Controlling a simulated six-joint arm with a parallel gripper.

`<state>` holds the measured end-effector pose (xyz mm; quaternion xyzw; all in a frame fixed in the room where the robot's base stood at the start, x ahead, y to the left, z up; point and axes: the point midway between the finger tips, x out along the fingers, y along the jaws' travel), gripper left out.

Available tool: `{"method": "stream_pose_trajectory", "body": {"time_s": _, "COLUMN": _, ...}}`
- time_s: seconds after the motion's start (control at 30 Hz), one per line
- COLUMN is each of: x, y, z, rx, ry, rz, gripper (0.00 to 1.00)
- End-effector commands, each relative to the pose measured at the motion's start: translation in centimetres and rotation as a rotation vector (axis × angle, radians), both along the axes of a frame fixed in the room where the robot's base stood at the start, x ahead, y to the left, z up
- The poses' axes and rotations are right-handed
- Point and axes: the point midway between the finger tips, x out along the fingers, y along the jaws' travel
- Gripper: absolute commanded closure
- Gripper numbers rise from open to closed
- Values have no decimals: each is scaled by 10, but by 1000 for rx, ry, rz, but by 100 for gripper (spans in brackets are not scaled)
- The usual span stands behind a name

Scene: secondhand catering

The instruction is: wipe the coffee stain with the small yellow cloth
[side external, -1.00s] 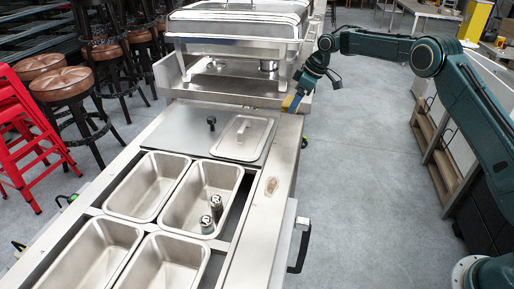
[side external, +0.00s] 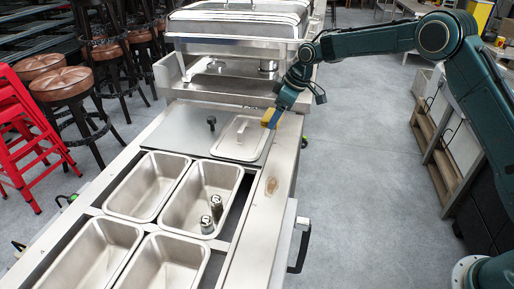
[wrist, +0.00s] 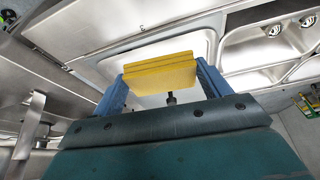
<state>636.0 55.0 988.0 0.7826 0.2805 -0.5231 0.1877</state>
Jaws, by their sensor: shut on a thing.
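A small yellow cloth (side external: 268,117), folded into a block, is held between the two blue fingers of my gripper (side external: 273,118). The cloth also shows in the wrist view (wrist: 160,73), with a finger on each side of it. My gripper is above the counter's right strip, near the right edge of the lidded pan. The coffee stain (side external: 271,185) is a small brown patch on the steel strip, nearer the camera than the gripper and apart from the cloth. I do not make out the stain in the wrist view.
A pan lid (side external: 240,150) lies left of the gripper. Open steel pans (side external: 147,188) fill the counter's front, one holding two shakers (side external: 212,214). A chafing dish (side external: 240,40) stands behind. The steel strip (side external: 262,215) around the stain is clear.

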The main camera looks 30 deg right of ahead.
Motion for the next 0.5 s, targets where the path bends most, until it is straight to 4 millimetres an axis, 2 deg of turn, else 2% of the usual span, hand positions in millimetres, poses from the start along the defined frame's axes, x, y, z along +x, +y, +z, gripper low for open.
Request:
{"method": "stream_pose_trajectory", "body": {"time_s": 0.03, "x": -8, "y": 12, "z": 0, "rx": 1, "ry": 0, "rz": 4, "gripper": 42}}
{"method": "stream_pose_trajectory", "body": {"time_s": 0.2, "x": -33, "y": 44, "z": -2, "rx": -1, "ry": 1, "rz": 0, "gripper": 42}}
{"method": "stream_pose_trajectory", "body": {"time_s": 0.5, "x": -86, "y": 89, "z": -8, "rx": 0, "ry": 0, "rz": -1, "gripper": 42}}
